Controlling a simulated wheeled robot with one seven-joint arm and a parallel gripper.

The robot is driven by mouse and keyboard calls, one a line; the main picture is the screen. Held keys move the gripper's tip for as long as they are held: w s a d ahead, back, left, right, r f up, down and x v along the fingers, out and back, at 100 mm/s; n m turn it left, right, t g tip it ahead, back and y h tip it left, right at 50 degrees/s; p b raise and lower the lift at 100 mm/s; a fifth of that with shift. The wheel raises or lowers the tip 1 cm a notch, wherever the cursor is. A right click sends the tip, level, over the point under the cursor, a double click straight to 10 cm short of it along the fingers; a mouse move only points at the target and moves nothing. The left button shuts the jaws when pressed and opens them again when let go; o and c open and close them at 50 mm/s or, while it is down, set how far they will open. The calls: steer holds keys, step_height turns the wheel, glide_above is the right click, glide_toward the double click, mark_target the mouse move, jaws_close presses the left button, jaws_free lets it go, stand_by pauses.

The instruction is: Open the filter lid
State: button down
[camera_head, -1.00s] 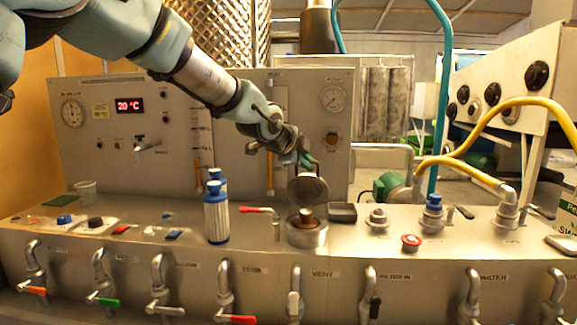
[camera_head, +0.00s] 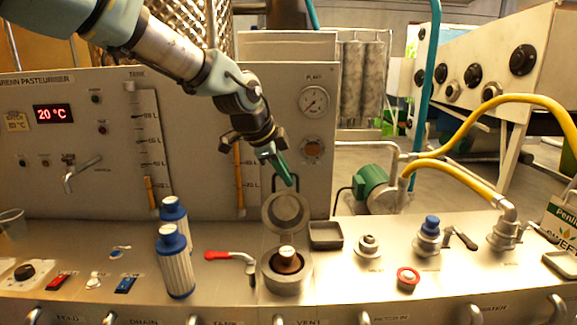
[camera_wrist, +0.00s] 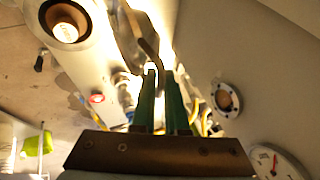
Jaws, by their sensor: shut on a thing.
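The filter lid (camera_head: 287,213) is a round grey metal disc, standing raised on edge at the back of the filter housing (camera_head: 287,283). The housing is an open metal cup with a dark, white-topped core inside. My gripper (camera_head: 291,181), with green fingers, is at the lid's upper edge, by its dark handle (camera_head: 274,184). In the wrist view my fingertips (camera_wrist: 157,70) are close together around the handle's end, and the lid (camera_wrist: 128,38) is seen nearly edge-on. The exact grip is partly hidden by the fingers.
Two blue-capped white filter cartridges (camera_head: 176,262) and a red-handled valve (camera_head: 218,255) stand left of the housing. A dark tray (camera_head: 326,236) and a red button (camera_head: 407,278) are to its right. The upright gauge panel (camera_head: 200,130) stands behind.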

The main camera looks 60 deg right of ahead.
stand_by(0.3)
steer(key=c, duration=0.9)
jaws_free()
steer(key=shift+c, duration=0.2)
steer(key=b+v, duration=0.3)
steer(key=v, duration=0.7)
steer(key=shift+r, duration=0.3)
steer(key=shift+a, duration=0.15)
